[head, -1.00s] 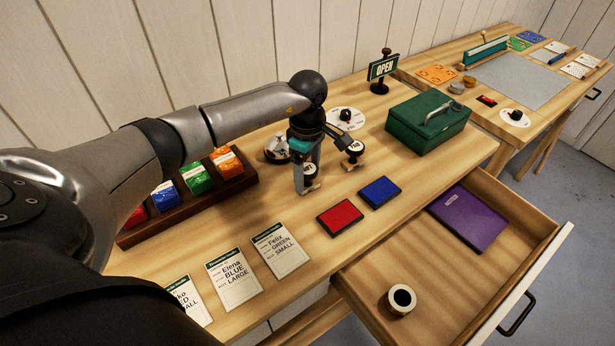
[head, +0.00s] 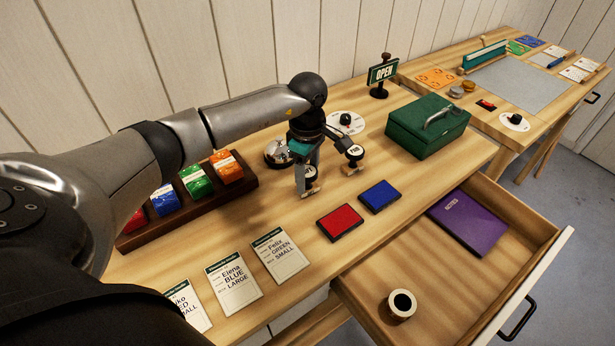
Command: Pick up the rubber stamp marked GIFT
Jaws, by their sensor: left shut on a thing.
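Two rubber stamps with round black-and-white tops and wooden bases are near my left gripper (head: 308,186). The left gripper points down and is shut on one stamp (head: 310,178), whose label is partly hidden by the fingers, so I cannot read it for certain. Its wooden base is at or close to the tabletop; I cannot tell which. The other stamp (head: 354,155) stands upright just to the right, outside the fingers; its small label is hard to read. My right gripper is not in view.
Red (head: 340,222) and blue (head: 380,194) ink pads lie in front. A silver bell (head: 277,154) is close behind the gripper. A green cash box (head: 425,125) stands right, an OPEN sign (head: 382,72) behind. The open drawer (head: 440,270) holds a tape roll (head: 400,305) and purple notebook (head: 466,222).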

